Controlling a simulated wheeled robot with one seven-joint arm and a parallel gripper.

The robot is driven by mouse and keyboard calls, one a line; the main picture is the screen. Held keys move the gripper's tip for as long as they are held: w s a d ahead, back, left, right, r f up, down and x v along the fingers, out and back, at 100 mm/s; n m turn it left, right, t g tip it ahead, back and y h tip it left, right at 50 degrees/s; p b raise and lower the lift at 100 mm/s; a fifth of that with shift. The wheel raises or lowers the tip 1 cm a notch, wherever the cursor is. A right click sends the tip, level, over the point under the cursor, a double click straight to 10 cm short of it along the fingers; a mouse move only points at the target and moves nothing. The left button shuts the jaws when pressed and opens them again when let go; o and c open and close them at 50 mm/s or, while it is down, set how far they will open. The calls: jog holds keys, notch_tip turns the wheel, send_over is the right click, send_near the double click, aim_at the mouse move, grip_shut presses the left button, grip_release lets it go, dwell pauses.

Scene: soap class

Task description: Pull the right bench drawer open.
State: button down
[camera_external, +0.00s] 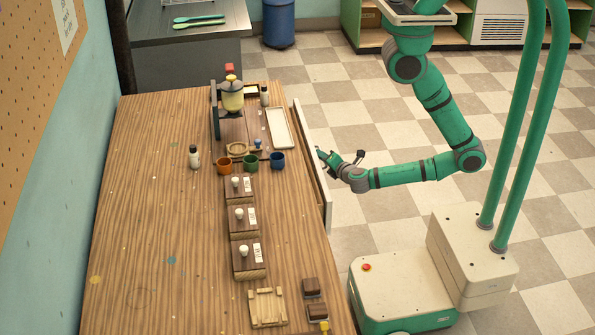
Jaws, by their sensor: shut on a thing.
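The bench drawer shows as a long pale front (315,187) along the right edge of the wooden bench (160,245). Its top edge stands close to the bench edge. I cannot tell how wide any gap behind it is. My gripper (322,156) is at the outer face of this front, near its middle, reaching in from the right. It is shut on the drawer's handle, which is too small and covered by the fingers to see clearly.
The checkered floor (365,215) right of the drawer front is clear up to my base.

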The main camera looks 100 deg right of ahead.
jog(key=s, duration=1.9)
jog(key=c, duration=2.1)
grip_release()
jog(key=shift+a, duration=0.15)
jog(key=v, duration=1)
jog(key=shift+s+a+r, duration=0.1)
jog(key=shift+s+a, duration=0.05)
jog(key=shift+a, duration=0.1)
